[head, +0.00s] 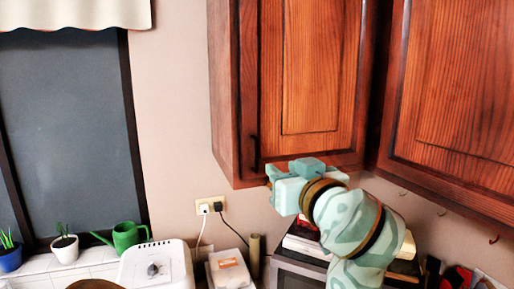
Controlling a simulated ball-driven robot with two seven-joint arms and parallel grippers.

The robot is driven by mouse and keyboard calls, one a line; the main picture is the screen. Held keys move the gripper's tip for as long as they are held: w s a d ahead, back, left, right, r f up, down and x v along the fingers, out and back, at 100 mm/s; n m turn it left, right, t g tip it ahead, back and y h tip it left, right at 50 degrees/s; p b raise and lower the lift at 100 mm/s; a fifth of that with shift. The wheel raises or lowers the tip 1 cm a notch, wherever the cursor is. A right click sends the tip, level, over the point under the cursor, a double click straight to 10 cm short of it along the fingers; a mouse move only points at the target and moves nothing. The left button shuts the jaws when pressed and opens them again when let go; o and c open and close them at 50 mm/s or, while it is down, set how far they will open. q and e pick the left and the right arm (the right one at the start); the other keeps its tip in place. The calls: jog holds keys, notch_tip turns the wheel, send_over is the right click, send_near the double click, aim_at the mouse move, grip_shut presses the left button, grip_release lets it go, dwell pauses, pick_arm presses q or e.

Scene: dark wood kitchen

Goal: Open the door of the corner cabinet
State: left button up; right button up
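The wooden wall cabinet (312,75) at the upper middle meets another cabinet at the inner corner on its right; I take it for the corner cabinet. Its panelled door is shut. A dark vertical handle (254,152) sits near the door's lower left edge. The finger gap is not clear from this angle. My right gripper is not in view.
A second wooden cabinet (462,85) is close on the right. Below are a white appliance (155,264), a dark microwave-like box (298,272) and a wall socket (210,205) with plugs. A green watering can (125,236) stands by the window. Space left of the cabinet is clear.

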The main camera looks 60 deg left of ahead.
aim_at(258, 148)
pick_arm(q)
jog(key=p+x, duration=0.5)
jog(key=x, duration=0.8)
jog(key=shift+w+a+r, duration=0.1)
jog(key=shift+a, duration=0.1)
jog(key=shift+w+a+f+p, duration=0.15)
jog(key=shift+a+p, duration=0.1)
jog(key=shift+a, duration=0.15)
jog(key=shift+w+a+f+p, duration=0.1)
jog(key=shift+w+a+p, duration=0.1)
jog(key=shift+a, duration=0.2)
jog(key=shift+s+r, duration=0.1)
jog(key=c, duration=0.7)
